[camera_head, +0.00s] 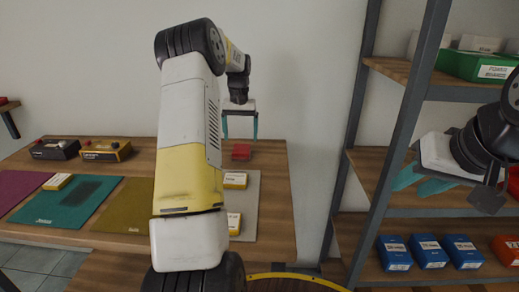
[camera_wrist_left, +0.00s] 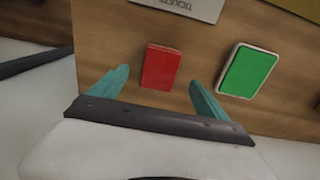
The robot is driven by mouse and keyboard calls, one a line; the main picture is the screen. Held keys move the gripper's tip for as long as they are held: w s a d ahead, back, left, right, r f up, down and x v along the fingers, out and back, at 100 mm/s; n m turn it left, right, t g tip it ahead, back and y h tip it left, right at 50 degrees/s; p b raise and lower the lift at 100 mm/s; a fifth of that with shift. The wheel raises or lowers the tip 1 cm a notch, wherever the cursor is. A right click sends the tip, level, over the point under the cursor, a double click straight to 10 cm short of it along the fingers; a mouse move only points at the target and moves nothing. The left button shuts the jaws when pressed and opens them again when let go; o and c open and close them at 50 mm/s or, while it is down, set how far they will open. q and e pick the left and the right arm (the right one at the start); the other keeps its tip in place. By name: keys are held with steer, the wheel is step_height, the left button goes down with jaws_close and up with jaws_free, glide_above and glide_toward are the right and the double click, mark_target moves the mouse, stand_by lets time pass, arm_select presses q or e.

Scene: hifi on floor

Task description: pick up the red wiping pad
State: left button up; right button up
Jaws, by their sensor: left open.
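The red wiping pad (camera_head: 241,152) is a small red block on the wooden table, near its back edge in the head view. In the left wrist view the red pad (camera_wrist_left: 161,67) lies flat ahead of the palm, seen between the two teal fingers. My left gripper (camera_head: 240,136) is open and empty above the pad; it also shows in the left wrist view (camera_wrist_left: 159,76). The pad appears apart from both fingers. My right gripper (camera_head: 421,184) is at the right by the shelf, and its jaw gap is unclear.
A green pad with a pale edge (camera_wrist_left: 248,71) lies right of the red pad. A grey mat (camera_head: 250,205) holds yellow boxes (camera_head: 235,180). A metal-framed shelf (camera_head: 400,140) stands right of the table.

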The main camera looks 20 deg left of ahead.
mark_target(241, 148)
arm_select(q)
steer(key=f, duration=0.6)
steer(key=shift+w+f, duration=0.2)
steer(key=shift+f, duration=0.2)
steer(key=c, duration=1.6)
steer(key=shift+r, duration=0.15)
steer(key=shift+r, duration=0.6)
steer(key=shift+s+r, duration=0.25)
steer(key=shift+r, duration=0.35)
steer(key=shift+s+r, duration=0.2)
steer(key=shift+r, duration=0.35)
steer(key=s+d, duration=0.1)
steer(key=s, duration=0.4)
steer(key=s+d+r, duration=0.1)
steer(key=s, duration=0.3)
steer(key=s+d, duration=0.2)
steer(key=s, duration=0.3)
steer(key=shift+s+r, duration=0.15)
steer(key=shift+s, duration=0.15)
